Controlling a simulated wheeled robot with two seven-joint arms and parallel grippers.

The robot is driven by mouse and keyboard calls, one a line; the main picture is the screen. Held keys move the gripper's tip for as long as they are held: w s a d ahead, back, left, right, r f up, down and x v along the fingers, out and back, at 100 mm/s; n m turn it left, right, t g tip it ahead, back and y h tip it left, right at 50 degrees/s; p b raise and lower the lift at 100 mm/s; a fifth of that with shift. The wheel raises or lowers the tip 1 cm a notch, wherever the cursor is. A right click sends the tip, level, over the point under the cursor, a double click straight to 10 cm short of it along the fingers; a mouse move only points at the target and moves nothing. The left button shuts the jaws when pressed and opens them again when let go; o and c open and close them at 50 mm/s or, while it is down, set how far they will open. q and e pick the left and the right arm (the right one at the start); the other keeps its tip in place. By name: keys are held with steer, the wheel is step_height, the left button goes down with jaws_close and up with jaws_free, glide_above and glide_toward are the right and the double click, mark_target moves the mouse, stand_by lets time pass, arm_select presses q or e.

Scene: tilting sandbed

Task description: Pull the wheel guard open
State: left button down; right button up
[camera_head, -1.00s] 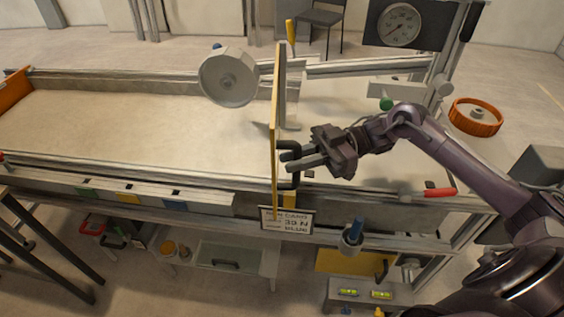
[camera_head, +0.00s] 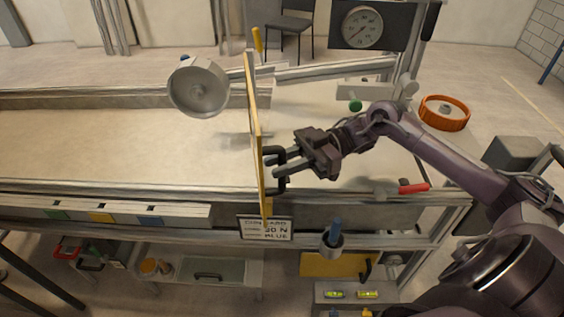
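The wheel guard (camera_head: 256,140) is a thin upright panel with a yellow edge, seen almost edge-on across the front of the sandbed. A black bar handle (camera_head: 281,187) stands out from its right side. My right gripper (camera_head: 279,166) reaches in from the right, with its fingers at the handle. Whether they are closed on the bar is too small to tell. A pale grey wheel (camera_head: 198,88) is left of the guard, above the sand. My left gripper is not in view.
The sandbed (camera_head: 90,195) has a long front rail with coloured tabs. A label plate (camera_head: 265,228) hangs under the guard. A red lever (camera_head: 414,188), an orange handwheel (camera_head: 445,113) and a dial gauge (camera_head: 362,27) are to the right.

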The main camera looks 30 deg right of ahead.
steer(key=shift+d+f+b, duration=0.1)
steer(key=shift+d+b, duration=0.2)
steer(key=shift+d, duration=0.05)
steer(key=d+b, duration=0.3)
steer(key=d, duration=0.4)
steer(key=shift+s+b, duration=0.3)
steer(key=shift+b, duration=0.05)
